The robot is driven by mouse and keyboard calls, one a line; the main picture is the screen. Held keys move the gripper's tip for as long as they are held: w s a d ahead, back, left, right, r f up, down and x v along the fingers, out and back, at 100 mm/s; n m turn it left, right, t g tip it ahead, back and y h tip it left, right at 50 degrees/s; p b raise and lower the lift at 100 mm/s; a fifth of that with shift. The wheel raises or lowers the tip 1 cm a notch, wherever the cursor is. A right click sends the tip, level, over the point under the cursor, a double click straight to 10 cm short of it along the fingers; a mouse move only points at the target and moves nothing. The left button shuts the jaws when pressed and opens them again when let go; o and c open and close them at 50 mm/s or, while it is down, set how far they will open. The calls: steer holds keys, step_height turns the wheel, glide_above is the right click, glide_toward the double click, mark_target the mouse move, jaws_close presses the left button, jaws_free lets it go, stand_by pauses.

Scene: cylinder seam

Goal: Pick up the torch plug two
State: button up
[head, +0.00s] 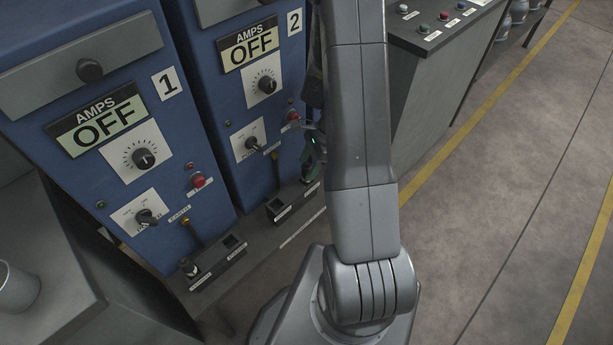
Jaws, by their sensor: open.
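Blue power unit two (232,100), marked 2 with its display reading OFF, stands left of my arm. A dark socket block (292,205) with white labels sits at its foot. A lead with a yellow end (271,150) runs from the unit's front down toward this block. My gripper (309,167) is just above the block's right end, mostly hidden behind my arm, with a small green light showing. Its jaws are open. A small dark shape (307,181) under it may be torch plug two; I cannot tell for sure. No contact can be made out.
Blue power unit one (60,100), also OFF, stands at left. Its socket block (218,262) has a dark plug (189,268) at its left end. A grey console (440,50) with coloured buttons stands behind my arm. The floor (500,190) at right is clear.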

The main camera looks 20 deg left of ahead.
steer(key=x, duration=0.4)
steer(key=shift+w+a+f, duration=0.1)
steer(key=shift+w+f, duration=0.05)
steer(key=shift+w, duration=0.2)
jaws_close()
